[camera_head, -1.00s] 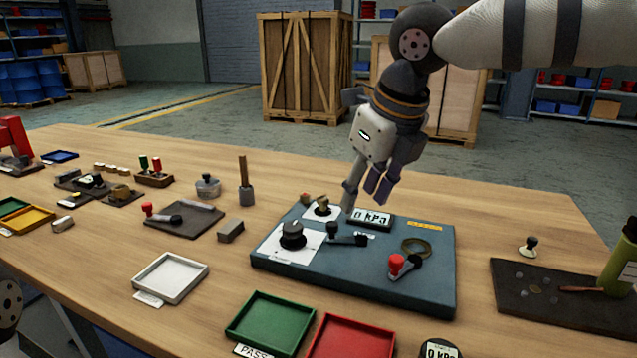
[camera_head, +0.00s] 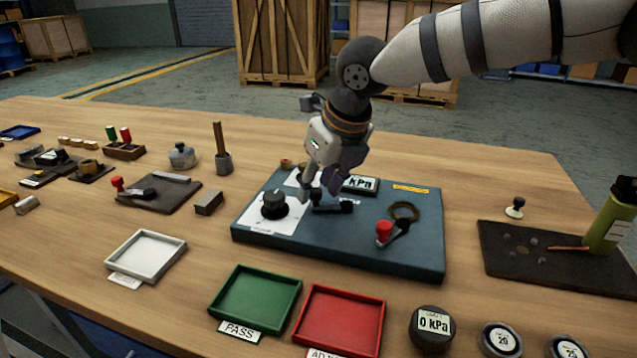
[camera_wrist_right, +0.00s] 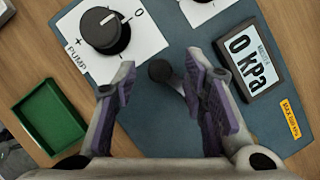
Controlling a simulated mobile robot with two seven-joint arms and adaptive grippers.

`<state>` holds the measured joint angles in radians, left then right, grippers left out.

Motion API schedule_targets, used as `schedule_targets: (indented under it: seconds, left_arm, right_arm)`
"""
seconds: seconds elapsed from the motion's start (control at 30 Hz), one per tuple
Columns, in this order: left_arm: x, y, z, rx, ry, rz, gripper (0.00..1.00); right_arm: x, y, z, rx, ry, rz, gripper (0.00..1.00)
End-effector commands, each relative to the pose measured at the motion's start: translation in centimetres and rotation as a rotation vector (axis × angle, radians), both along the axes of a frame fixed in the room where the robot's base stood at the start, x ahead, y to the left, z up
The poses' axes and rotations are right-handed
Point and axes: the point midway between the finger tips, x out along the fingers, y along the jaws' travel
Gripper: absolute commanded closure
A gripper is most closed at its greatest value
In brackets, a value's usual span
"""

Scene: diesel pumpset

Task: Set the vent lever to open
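A blue-grey panel (camera_head: 350,250) on the workbench bears a short lever with a black knob (camera_head: 315,194), a lever with a red knob (camera_head: 384,231), a black pump dial (camera_head: 274,204) and a display reading 0 kPa (camera_head: 362,185). I cannot read which lever is the vent lever. My right gripper (camera_head: 320,192) points down over the black-knobbed lever. In the right wrist view, its purple-padded fingers (camera_wrist_right: 155,88) are spread, with the black knob (camera_wrist_right: 160,70) between them and slightly beyond the tips. Contact is not clear. My left gripper is not in view.
Green (camera_head: 255,298) and red (camera_head: 340,320) trays lie in front of the panel, and a white tray (camera_head: 146,256) to the left. A dark mat (camera_head: 530,268) with a green bottle (camera_head: 610,215) lies right. Bare table separates panel and mat.

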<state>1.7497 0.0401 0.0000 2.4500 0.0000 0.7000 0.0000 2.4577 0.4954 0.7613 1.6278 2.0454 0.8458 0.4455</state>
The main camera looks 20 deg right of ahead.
Motion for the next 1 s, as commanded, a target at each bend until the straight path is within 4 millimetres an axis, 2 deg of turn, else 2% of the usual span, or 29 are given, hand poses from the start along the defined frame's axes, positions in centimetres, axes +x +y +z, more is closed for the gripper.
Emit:
schedule_targets:
  seconds: [0.1, 0.27, 0.3, 0.67, 1.0]
  left_arm:
    - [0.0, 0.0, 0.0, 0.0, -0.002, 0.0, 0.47]
    - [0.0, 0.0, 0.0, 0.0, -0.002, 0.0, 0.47]
    - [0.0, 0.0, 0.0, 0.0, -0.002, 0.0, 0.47]
    - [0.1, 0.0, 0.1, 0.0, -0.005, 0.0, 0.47]
    - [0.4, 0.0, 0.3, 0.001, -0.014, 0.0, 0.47]
  right_arm:
    - [0.0, 0.0, 0.1, 0.0, -0.001, 0.0, 0.6]
    - [0.0, 0.0, 0.1, 0.0, 0.0, 0.0, 0.97]
    - [0.0, 0.0, 0.1, 0.0, 0.0, 0.0, 1.0]
    - [-0.2, 0.0, 0.1, 0.0, 0.0, 0.039, 1.0]
    - [-1.4, 0.0, 0.1, 0.003, 0.001, 0.276, 1.0]
